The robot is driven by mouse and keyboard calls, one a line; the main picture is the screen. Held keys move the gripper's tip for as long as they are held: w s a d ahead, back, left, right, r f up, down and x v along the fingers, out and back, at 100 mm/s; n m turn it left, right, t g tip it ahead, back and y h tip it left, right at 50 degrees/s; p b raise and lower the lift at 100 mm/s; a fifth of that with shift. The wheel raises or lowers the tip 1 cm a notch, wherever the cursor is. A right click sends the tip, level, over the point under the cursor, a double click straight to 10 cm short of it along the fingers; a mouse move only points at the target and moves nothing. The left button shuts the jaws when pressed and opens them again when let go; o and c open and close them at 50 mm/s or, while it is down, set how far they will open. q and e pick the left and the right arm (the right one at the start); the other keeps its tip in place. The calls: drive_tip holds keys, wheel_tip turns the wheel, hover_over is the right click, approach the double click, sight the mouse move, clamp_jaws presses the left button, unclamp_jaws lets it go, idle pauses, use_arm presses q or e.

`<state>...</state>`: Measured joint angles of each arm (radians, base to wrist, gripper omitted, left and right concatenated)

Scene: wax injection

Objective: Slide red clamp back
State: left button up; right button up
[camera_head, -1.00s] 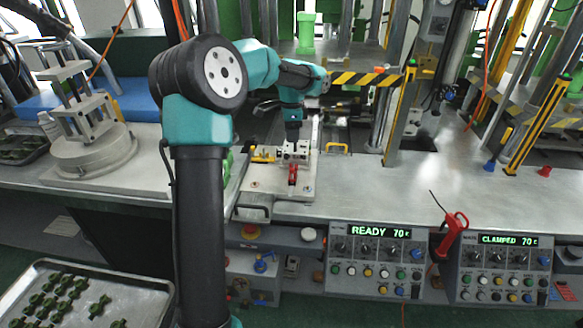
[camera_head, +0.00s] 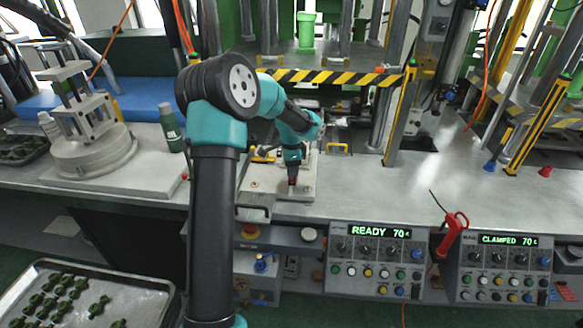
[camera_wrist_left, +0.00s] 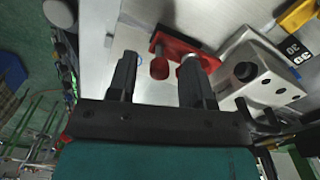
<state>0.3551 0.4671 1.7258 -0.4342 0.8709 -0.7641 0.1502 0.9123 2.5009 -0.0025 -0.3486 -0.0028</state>
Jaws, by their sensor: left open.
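The red clamp (camera_wrist_left: 182,50) shows in the left wrist view as a red bar with rounded knobs. It lies on the pale metal plate (camera_wrist_left: 100,25), beside a grey metal block (camera_wrist_left: 262,78). My left gripper (camera_wrist_left: 160,72) is open, with its two dark fingers apart and the clamp just beyond and partly between their tips. In the head view my left gripper (camera_head: 292,181) points down over the front of the light fixture plate (camera_head: 265,188) and hides most of the clamp. Contact with the clamp cannot be told. My right gripper is not in view.
A yellow handle (camera_head: 262,155) is left of the gripper, and a yellow bracket (camera_head: 337,148) is right. A striped barrier bar (camera_head: 340,77) crosses behind. A green bottle (camera_head: 169,125) stands at left. The bench (camera_head: 420,185) to the right is mostly clear.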

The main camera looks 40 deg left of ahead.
use_arm(q)
drive_tip(key=shift+c, duration=0.3)
clamp_jaws()
idle(0.3)
